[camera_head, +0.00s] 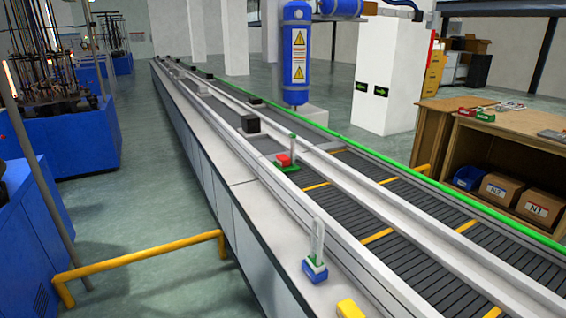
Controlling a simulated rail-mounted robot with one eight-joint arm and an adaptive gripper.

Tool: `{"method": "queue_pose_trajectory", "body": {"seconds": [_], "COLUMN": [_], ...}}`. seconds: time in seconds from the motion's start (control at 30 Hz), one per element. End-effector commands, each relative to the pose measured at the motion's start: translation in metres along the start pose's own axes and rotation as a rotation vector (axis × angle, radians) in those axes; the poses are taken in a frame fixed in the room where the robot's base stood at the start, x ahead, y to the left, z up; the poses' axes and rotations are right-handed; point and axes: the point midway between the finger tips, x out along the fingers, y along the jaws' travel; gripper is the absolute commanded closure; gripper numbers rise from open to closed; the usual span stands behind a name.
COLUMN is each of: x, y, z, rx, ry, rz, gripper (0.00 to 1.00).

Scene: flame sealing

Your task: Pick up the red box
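A small red block (283,160) sits on a green base (286,168) at the conveyor's inner edge, near the middle of the view. A white upright piece (292,147) stands next to it. Small red-and-white boxes (485,115) also lie on top of the wooden bench at the right. I cannot tell from this view alone which red item is the task's red box. My gripper is not in view.
The long conveyor (400,250) runs from front right to back left, with black boxes (250,124) along it. A blue-and-white item (315,270) and a yellow block (349,309) sit on the near ledge. A yellow rail (140,255) stands on the floor at left.

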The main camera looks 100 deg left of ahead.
Motion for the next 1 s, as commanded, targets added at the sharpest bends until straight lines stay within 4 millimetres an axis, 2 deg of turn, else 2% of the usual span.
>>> {"method": "queue_pose_trajectory", "body": {"seconds": [0.03, 0.07, 0.67, 1.0], "x": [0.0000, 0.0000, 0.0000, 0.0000], "y": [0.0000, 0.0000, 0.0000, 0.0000], "z": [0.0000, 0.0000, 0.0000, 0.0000], "rx": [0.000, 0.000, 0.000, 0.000], "ry": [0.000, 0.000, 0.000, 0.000], "rz": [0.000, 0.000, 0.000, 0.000], "gripper": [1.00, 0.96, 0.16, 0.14]}}
